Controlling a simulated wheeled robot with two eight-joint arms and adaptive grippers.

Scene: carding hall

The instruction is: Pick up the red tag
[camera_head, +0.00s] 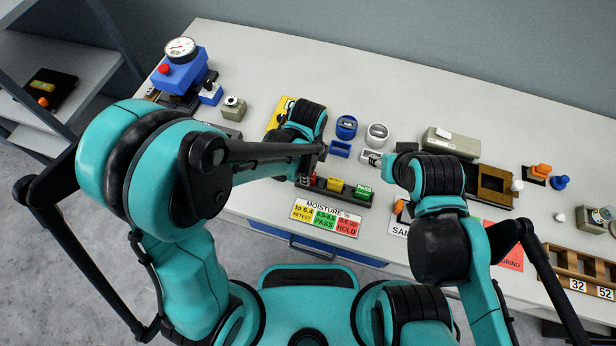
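A dark tag rack (348,197) lies on the bench in front of me. The red tag (305,181) stands at its left end, partly hidden by my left gripper. A yellow tag (335,184) and a green tag (362,190) marked PASS stand to its right. My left gripper (316,163) is just above and beside the red tag; whether it touches the tag or how far its fingers are apart cannot be made out.
A moisture sign (325,217) lies before the rack. Behind it are a blue cup (346,127), a grey cup (377,135) and a blue tray (340,149). A blue gauge device (180,72) stands at left. A wooden numbered rack (580,268) is at right.

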